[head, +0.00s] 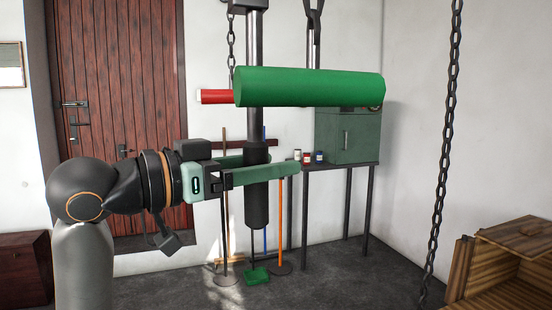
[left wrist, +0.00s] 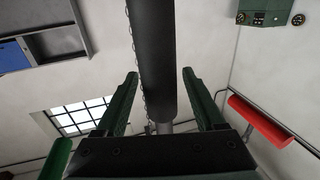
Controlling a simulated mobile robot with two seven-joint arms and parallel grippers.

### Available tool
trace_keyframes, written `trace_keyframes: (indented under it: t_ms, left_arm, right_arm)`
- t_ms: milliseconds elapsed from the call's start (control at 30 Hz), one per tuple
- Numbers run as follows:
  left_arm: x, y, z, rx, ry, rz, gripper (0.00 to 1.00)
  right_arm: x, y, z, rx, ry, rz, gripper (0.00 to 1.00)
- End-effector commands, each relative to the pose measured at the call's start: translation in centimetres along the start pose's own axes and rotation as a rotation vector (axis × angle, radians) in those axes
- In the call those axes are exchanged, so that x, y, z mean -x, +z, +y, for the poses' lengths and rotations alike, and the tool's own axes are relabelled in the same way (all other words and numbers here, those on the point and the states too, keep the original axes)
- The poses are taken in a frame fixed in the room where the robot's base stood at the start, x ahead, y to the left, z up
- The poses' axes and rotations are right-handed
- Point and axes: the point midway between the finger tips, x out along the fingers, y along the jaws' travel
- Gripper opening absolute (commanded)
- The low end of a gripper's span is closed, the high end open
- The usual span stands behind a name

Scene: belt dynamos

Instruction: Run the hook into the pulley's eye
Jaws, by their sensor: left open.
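My left gripper (head: 284,160) is open. Its green fingers stand on either side of a thick black vertical rod (head: 257,205), which hangs from above and ends in a rounded tip below them. In the left wrist view the rod (left wrist: 152,45) passes between the open fingers (left wrist: 160,74), with a gap on each side. A dark fork-shaped fitting (head: 314,18) hangs at the top of the head view; I cannot tell whether it is part of the pulley. I cannot make out the hook or the pulley's eye clearly. My right gripper is not in view.
Chains hang at the right (head: 446,130) and upper left (head: 230,45). A green cabinet (head: 346,138) stands on a table behind. A wooden crate (head: 485,275) is at lower right.

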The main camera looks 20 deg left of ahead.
Motion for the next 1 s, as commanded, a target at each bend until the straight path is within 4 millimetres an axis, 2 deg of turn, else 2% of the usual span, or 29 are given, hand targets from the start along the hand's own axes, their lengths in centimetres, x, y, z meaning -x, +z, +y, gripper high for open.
trace_keyframes:
  t_ms: [200, 467, 1000]
  left_arm:
    - [-1.6, -0.1, 0.0, -0.001, 0.0, 0.001, 0.71]
    - [-1.8, 0.0, 0.0, -0.001, 0.0, 0.001, 0.71]
    - [-1.7, 0.0, 0.0, -0.001, 0.0, 0.001, 0.12]
  right_arm:
    - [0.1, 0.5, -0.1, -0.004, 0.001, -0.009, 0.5]
    - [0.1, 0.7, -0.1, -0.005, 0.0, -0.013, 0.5]
    - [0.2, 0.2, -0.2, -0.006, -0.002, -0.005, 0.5]
